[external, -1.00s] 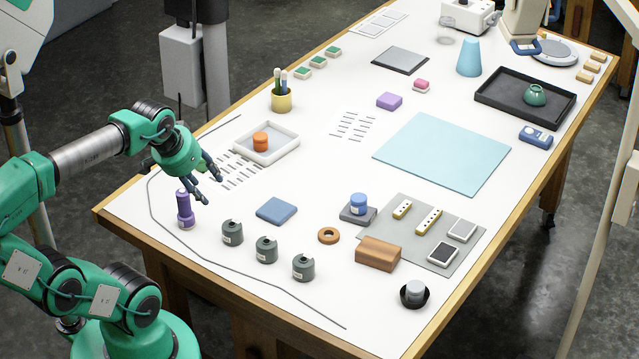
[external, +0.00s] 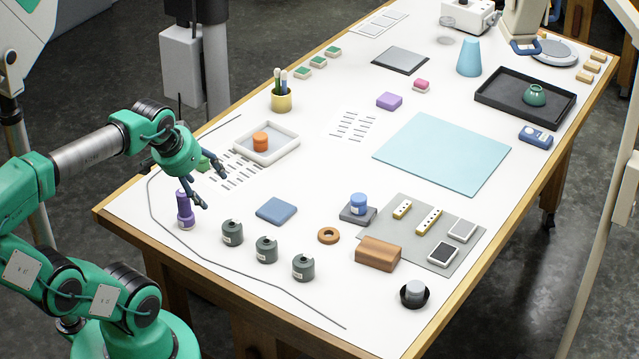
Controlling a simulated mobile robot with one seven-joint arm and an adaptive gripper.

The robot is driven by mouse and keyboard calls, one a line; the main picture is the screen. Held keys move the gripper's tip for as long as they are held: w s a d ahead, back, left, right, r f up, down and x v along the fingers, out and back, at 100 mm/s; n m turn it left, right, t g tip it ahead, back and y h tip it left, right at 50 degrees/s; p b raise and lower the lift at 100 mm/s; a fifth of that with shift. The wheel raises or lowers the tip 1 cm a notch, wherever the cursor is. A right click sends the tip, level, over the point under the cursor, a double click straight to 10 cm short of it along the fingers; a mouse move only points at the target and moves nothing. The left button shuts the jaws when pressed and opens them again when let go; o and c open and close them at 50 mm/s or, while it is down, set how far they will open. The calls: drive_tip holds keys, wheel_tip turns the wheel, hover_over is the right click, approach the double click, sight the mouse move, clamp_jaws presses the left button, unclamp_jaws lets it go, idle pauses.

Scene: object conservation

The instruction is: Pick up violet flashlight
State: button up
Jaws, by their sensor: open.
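The violet flashlight (external: 185,211) stands upright on the white table near its left edge, in the external view. My gripper (external: 208,190) is open and empty. In the picture it hangs just above and to the right of the flashlight, its fingers angled down to the right, apart from the flashlight as far as I can tell. The exact gap in depth cannot be told from this one view.
Several dark grey canisters (external: 266,249) stand in a row right of the flashlight. A blue pad (external: 277,211) lies nearby. A white tray (external: 287,151) with an orange piece (external: 260,141) sits behind my gripper. A thin dark cable (external: 151,205) runs along the near-left edge.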

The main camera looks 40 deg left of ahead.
drive_tip(key=n+g+p, duration=0.5)
drive_tip(key=g+p, duration=0.1)
drive_tip(key=p, duration=0.2)
approach(183, 191)
wheel_tip(183, 191, down, 5)
drive_tip(key=shift+f, duration=0.1)
drive_tip(key=shift+a+f, duration=0.1)
drive_tip(key=shift+f, duration=0.1)
